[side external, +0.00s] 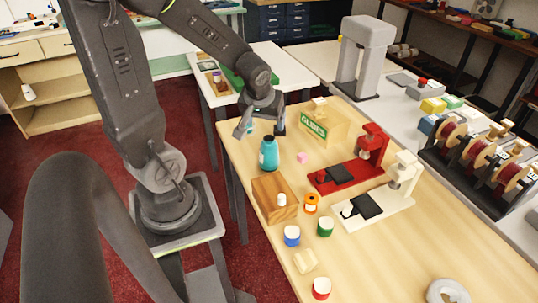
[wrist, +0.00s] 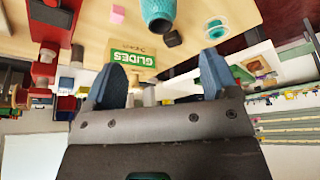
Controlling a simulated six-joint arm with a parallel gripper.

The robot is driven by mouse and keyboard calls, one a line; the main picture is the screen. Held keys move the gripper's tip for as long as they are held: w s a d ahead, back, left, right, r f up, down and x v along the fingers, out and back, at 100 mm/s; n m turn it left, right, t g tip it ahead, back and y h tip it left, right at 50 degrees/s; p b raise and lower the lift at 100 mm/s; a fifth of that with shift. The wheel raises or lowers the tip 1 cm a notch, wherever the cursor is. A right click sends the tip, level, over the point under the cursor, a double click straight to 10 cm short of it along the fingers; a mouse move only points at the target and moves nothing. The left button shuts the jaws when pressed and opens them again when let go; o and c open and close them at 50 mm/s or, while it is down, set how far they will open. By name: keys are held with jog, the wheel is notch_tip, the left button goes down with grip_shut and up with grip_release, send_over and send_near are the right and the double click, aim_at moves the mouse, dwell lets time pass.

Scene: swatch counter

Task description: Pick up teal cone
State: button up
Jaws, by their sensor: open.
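The teal cone (side external: 269,154) stands upright near the table's left edge, beside a wooden box. In the wrist view the teal cone (wrist: 158,10) is at the top, cut off by the frame, with its narrower grey end showing. My gripper (side external: 260,132) is open and empty, just behind the cone in the side view and apart from it. In the wrist view my gripper's two blue-grey fingers (wrist: 161,77) are spread wide, with nothing between them.
A GLIDES box (side external: 322,124), a pink cube (side external: 303,158) and a dark block (wrist: 172,39) are near the cone. The wooden box (side external: 272,201), a red stand (side external: 350,172), a white stand (side external: 385,205) and several spools are further forward. The front right tabletop is mostly clear.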

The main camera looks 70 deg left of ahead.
aim_at(269, 139)
jog(key=shift+x, duration=5.25)
jog(key=shift+c, duration=0.3)
jog(key=c, duration=1.3)
jog(key=shift+o, duration=0.2)
jog(key=shift+r, duration=0.15)
